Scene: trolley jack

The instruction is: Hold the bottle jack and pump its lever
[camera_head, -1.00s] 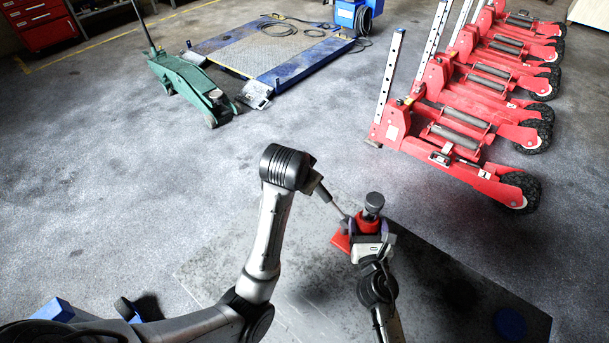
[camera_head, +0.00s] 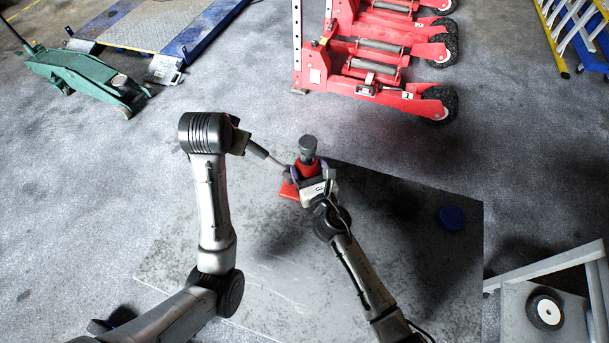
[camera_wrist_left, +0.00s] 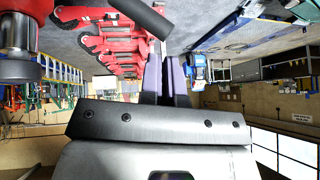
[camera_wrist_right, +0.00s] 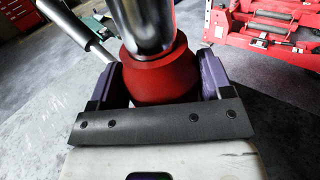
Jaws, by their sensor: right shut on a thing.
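The bottle jack (camera_head: 308,165), red with a dark round top, stands on the dark floor plate at the middle of the head view. My right gripper (camera_wrist_right: 162,85) is shut around the red body; its purple fingers press on both sides. In the left wrist view, the jack's red part and metal top (camera_wrist_left: 18,65) show at the left edge. The jack's lever (camera_head: 258,151) slopes up to the left toward my left wrist. My left gripper (camera_wrist_left: 166,65) has its fingers close together, and the dark lever crosses at their tips. I cannot tell whether they grip it.
The grey floor plate (camera_head: 400,215) lies under the jack, with a blue disc (camera_head: 451,218) on it. Red wheeled lifts (camera_head: 375,85) stand behind. A green trolley jack (camera_head: 85,75) is at the back left. A grey frame with a wheel (camera_head: 545,312) is at the lower right.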

